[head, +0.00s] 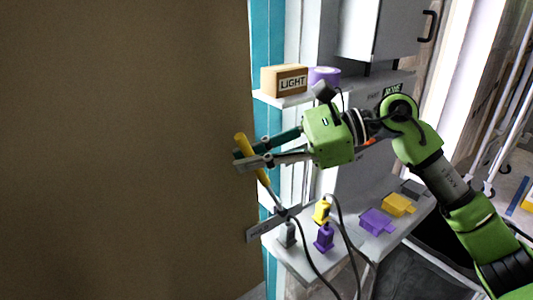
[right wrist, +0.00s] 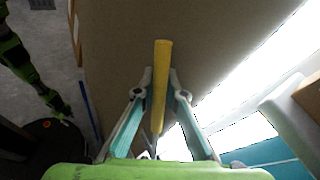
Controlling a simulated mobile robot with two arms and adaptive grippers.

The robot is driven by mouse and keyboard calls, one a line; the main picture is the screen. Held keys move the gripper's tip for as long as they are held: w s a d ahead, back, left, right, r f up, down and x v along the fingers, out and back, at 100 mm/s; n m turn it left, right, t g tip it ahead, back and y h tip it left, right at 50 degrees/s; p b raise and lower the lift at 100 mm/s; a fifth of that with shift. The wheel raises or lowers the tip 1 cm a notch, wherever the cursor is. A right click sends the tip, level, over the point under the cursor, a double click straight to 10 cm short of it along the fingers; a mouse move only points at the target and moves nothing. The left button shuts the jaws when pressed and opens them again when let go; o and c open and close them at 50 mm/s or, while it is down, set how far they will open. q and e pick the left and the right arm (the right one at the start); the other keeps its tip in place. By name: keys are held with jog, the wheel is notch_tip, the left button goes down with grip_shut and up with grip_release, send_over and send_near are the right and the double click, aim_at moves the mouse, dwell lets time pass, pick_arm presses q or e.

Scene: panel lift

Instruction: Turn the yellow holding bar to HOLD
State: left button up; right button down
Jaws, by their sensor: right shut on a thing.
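The yellow holding bar (head: 244,149) stands at the right edge of the big brown panel (head: 120,150). It leans, with its top to the upper left, and its grey shaft runs down to a pivot by a small grey plate (head: 262,226). Any lettering on the plate is too small to read. My right gripper (head: 242,160) comes in from the right and is shut on the yellow grip. In the right wrist view the bar (right wrist: 161,60) stands between the two fingertips (right wrist: 160,83), its upper end sticking out past them.
Below, a grey shelf (head: 345,240) carries yellow and purple connectors (head: 377,222) and dark cables (head: 310,255) near the bar's pivot. A cabinet (head: 372,30) hangs above.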

jog(key=shift+s+a+f+n+t+h+b, duration=0.15)
jog(key=shift+s+a+f+n+h+b, duration=0.2)
jog(key=shift+s+a+f+h, duration=0.35)
jog(key=shift+s+a+f+n+t+h+b, duration=0.2)
jog(key=shift+s+a+f+h+b, duration=0.25)
jog(key=shift+a, duration=0.45)
jog(key=c, duration=2)
grip_release()
jog(key=shift+c, duration=0.2)
jog(key=shift+d, duration=0.15)
jog(key=v, duration=0.7)
jog(key=shift+d+r, duration=0.2)
jog(key=shift+d, duration=0.15)
